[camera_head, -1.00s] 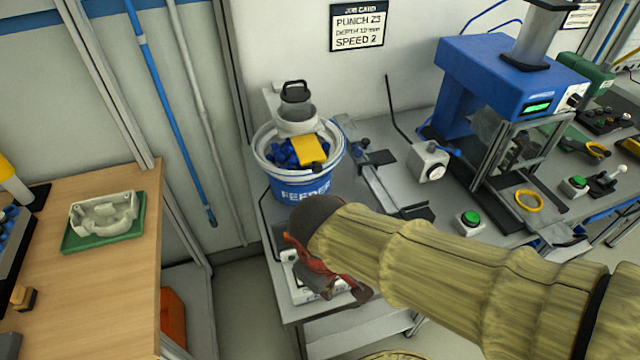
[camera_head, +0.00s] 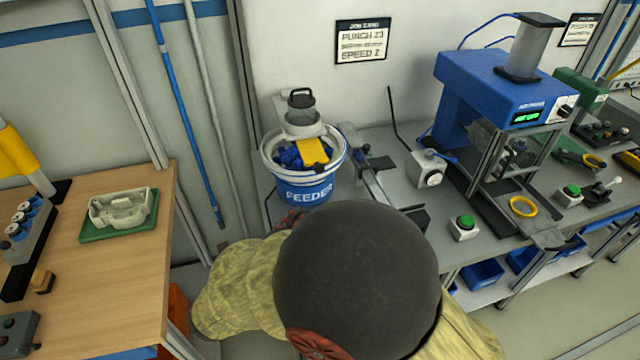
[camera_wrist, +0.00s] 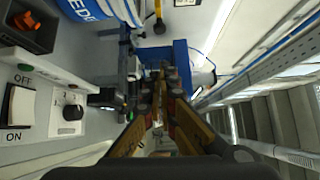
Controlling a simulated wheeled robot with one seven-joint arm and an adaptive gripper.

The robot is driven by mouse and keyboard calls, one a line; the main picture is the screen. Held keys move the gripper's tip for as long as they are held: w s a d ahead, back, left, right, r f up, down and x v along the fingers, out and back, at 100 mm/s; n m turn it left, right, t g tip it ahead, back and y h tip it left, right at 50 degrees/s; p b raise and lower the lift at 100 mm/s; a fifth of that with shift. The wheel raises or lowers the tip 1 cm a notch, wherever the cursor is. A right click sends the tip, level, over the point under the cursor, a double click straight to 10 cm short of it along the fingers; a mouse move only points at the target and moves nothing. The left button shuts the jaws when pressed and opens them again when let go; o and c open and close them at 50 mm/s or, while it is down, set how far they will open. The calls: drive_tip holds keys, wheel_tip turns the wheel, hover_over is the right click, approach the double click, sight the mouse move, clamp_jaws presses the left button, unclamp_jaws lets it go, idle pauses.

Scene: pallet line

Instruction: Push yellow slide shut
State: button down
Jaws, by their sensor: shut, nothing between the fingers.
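The yellow slide (camera_head: 313,152) is a flat yellow piece at the feeder (camera_head: 305,190), a white and blue bowl holding blue parts. It slopes down at the bowl's front right, below the clear hopper. In the wrist view, the feeder's blue and white side (camera_wrist: 92,8) shows at the top left, and the slide cannot be made out for certain. My gripper (camera_wrist: 163,78) is shut and empty, pointing along the bench. In the head view, my arm hides most of the gripper, which is in front of and below the feeder. No contact with the slide shows.
A switch box (camera_wrist: 38,100) with an ON/OFF rocker and knob lies left of my gripper. Right of the feeder stand a rail, a grey box with a knob (camera_head: 428,168), a green button (camera_head: 465,224) and a blue press (camera_head: 505,85). A wooden table (camera_head: 110,270) is at left.

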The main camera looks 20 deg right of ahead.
sight(311, 151)
drive_tip(key=w+a+b+x, duration=0.1)
drive_tip(key=b+x, duration=0.4)
drive_tip(key=x, duration=0.8)
drive_tip(key=shift+w+a+n+b, duration=0.4)
drive_tip(key=shift+w, duration=0.05)
drive_tip(key=shift+w, duration=0.1)
drive_tip(key=w+p, duration=0.2)
drive_tip(key=p, duration=0.1)
drive_tip(key=w+p, duration=0.2)
drive_tip(key=shift+r+p, duration=0.25)
drive_tip(key=shift+p, duration=0.15)
drive_tip(key=shift+w+f+p, duration=0.25)
drive_tip(key=shift+w+p, duration=0.45)
drive_tip(key=shift+w, duration=0.05)
